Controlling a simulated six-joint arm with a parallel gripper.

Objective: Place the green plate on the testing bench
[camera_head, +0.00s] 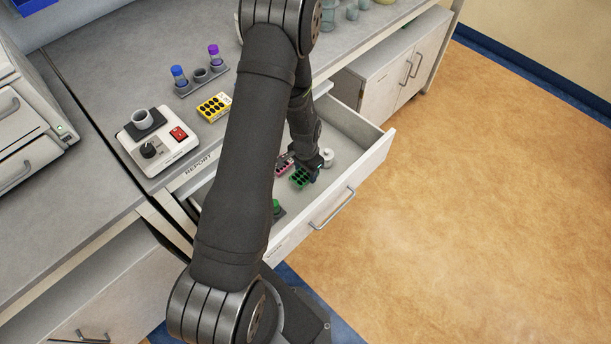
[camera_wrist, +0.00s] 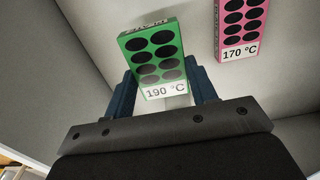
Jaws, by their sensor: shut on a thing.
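The green plate (camera_wrist: 152,62) has dark round wells and a white label reading 190 °C. In the wrist view it sits between the two fingers of my gripper (camera_wrist: 160,85), which is shut on it. In the head view the green plate (camera_head: 300,178) is inside the open drawer, at the end of my arm, with my gripper (camera_head: 312,176) partly hiding it. I cannot tell whether the plate touches the drawer floor. The testing bench is the grey worktop (camera_head: 110,85) behind the drawer, and a yellow plate (camera_head: 214,107) lies on it.
A pink plate labelled 170 °C (camera_wrist: 238,28) lies beside the green one in the drawer (camera_head: 352,178). A white round item (camera_head: 327,157) is near my gripper. A white device (camera_head: 158,140) and a rack with coloured-cap vials (camera_head: 201,76) stand on the bench.

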